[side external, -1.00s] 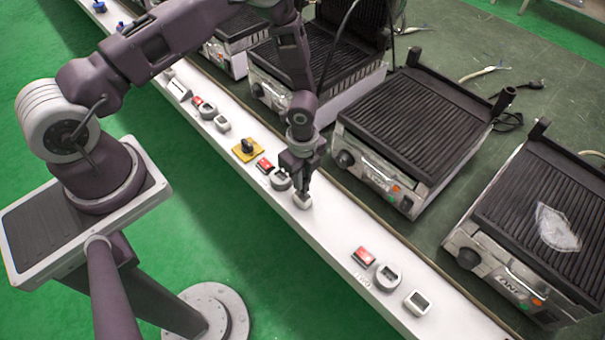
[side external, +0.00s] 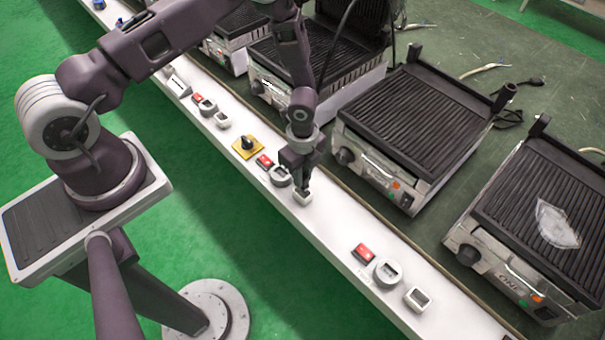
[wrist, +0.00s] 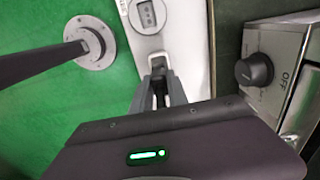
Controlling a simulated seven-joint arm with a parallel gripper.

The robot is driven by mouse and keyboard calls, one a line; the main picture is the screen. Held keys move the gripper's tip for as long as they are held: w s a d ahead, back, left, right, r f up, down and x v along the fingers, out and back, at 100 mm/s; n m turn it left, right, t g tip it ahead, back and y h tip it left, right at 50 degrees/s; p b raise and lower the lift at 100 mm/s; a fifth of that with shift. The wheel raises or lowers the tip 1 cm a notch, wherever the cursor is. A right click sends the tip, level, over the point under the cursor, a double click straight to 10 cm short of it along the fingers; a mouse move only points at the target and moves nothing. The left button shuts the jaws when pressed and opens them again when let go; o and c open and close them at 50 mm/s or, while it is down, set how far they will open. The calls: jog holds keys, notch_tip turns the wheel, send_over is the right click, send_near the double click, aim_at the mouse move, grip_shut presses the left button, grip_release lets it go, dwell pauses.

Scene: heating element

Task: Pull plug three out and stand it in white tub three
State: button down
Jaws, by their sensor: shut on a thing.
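My gripper (side external: 303,187) points down over a small white square tub (side external: 302,200) on the white rail. The gripper also shows in the wrist view (wrist: 160,85), its fingers shut on a dark piece, taken as plug three, mostly hidden between them. The fingertips are at the tub's mouth. I cannot tell how deep the plug sits or whether it touches the tub's floor. The grey round socket (side external: 280,177) is just up-left of the tub. In the wrist view a round socket (wrist: 147,13) shows open slots with no plug in it. I cannot read its number.
A red switch (side external: 264,161) and a yellow plate with black knob (side external: 247,145) lie further along the rail. Another socket (side external: 388,272) and tub (side external: 418,298) stand nearer the camera. Contact grills (side external: 410,130) line the right side.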

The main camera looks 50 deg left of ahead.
jog(key=shift+f, duration=2.35)
jog(key=c, duration=1.2)
grip_release()
notch_tip(320, 180, up, 7)
jog(key=shift+r, duration=0.1)
